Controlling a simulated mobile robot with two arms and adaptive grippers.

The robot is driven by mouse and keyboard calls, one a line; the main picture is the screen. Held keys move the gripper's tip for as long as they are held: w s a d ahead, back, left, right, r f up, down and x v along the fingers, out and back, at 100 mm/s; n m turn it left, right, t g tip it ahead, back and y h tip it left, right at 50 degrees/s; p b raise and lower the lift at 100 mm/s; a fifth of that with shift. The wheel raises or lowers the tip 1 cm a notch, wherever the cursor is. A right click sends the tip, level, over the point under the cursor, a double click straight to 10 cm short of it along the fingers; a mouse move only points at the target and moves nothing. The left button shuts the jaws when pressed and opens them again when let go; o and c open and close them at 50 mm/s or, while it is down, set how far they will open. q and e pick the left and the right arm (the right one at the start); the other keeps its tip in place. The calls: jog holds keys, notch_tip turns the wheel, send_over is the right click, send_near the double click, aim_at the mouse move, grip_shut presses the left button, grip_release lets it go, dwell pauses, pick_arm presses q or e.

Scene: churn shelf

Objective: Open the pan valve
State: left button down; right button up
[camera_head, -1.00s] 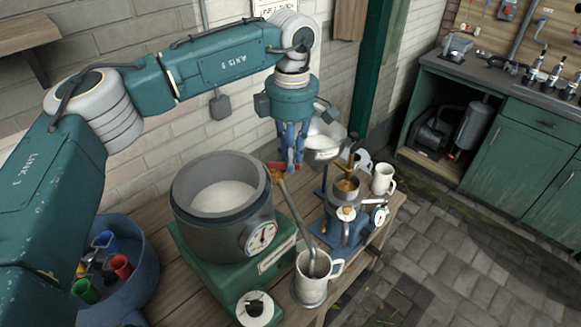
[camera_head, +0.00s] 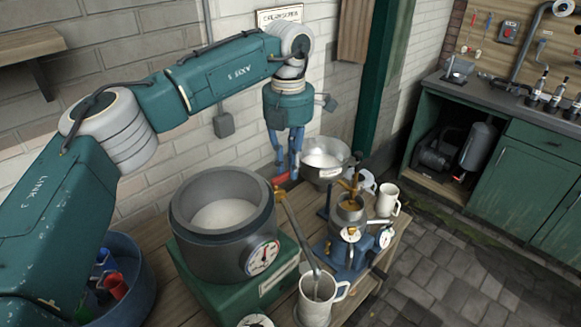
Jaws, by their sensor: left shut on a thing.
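The grey pan (camera_head: 180,216) holds white liquid and stands on a green scale-like base. The pan valve, with a red handle (camera_head: 281,180) and a brass-coloured body (camera_head: 279,193), is at the pan's right rim. A slanted spout pipe (camera_head: 299,228) runs from it down into a pale mug (camera_head: 316,304). My left gripper (camera_head: 289,172) comes from above, its blue fingers shut on the red handle. The fingers hide part of the handle, so its exact angle is hard to tell. My right gripper does not show.
A metal bowl (camera_head: 325,158) stands behind the valve. A blue machine with a brass cup (camera_head: 350,203) and a white mug (camera_head: 387,200) are to the right on the wooden table. A blue tub (camera_head: 137,282) with coloured cups is at lower left.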

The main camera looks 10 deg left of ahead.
pick_arm(q)
jog(key=shift+w+a+r+n, duration=0.15)
jog(key=shift+w+r+n, duration=0.1)
jog(key=shift+n, duration=0.25)
jog(key=c, duration=1.7)
grip_release()
jog(key=shift+o, duration=0.2)
notch_tip(320, 180, up, 12)
jog(key=shift+s+f, duration=0.1)
jog(key=shift+f, duration=0.1)
